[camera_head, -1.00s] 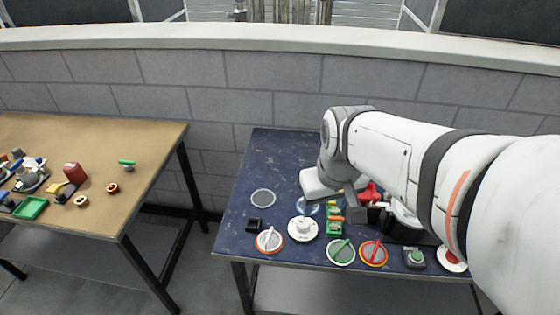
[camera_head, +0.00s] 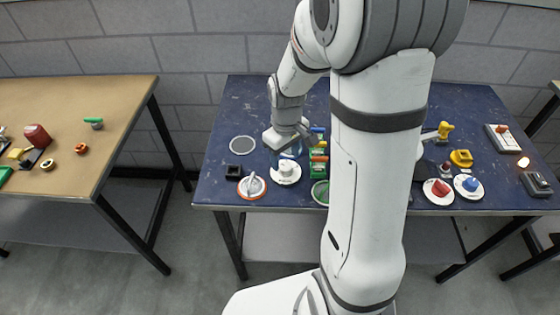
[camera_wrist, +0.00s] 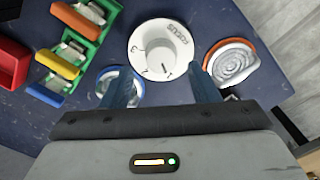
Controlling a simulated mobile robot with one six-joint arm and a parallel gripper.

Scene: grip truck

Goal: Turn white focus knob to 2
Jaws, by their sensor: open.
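The white focus knob (camera_wrist: 162,36) stands at the middle of a round white dial (camera_wrist: 136,47) marked FOCUS with small numbers, upper middle of the wrist view. Which number it points to is too small to tell. In the head view the knob (camera_head: 286,168) is near the table's front left. My gripper (camera_wrist: 163,88) is open, its two blue-grey fingers apart and empty, on the near side of the dial in the wrist view. In the head view my gripper (camera_head: 287,143) is just behind and above the dial.
A blue-rimmed round part (camera_wrist: 134,99) lies partly behind the left finger. An orange-rimmed dial (camera_wrist: 235,66) is close on the right. Green blocks with orange and yellow levers (camera_wrist: 62,62) and a red box (camera_wrist: 10,62) are on the left. Bare blue table (camera_head: 235,105) lies behind.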

